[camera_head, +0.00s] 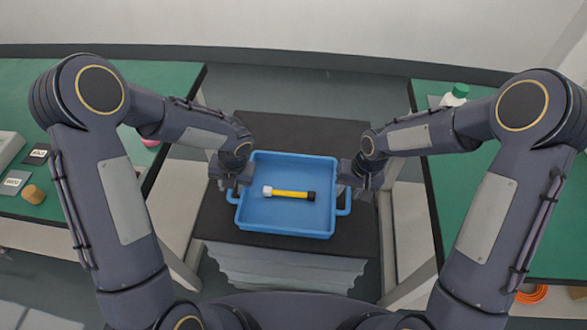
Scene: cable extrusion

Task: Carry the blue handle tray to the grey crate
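The blue handle tray (285,219) is in the middle of the head view, over a black surface. A yellow rod with a white end and a black end (290,194) lies inside it. My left gripper (230,186) is at the tray's left handle (233,197). My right gripper (350,188) is at the tray's right handle (345,205). The fingers are small and partly hidden, so I cannot tell whether either is closed on its handle. A grey ribbed crate (285,270) shows below the black surface's near edge; whether the surface is its top I cannot tell.
A green table (45,95) stands at the left, with small labelled cards (15,182) and a tan cylinder (33,194). Another green table (560,220) stands at the right, with a green-capped bottle (456,95). An orange coil (531,294) lies low at the right. Grey floor shows behind.

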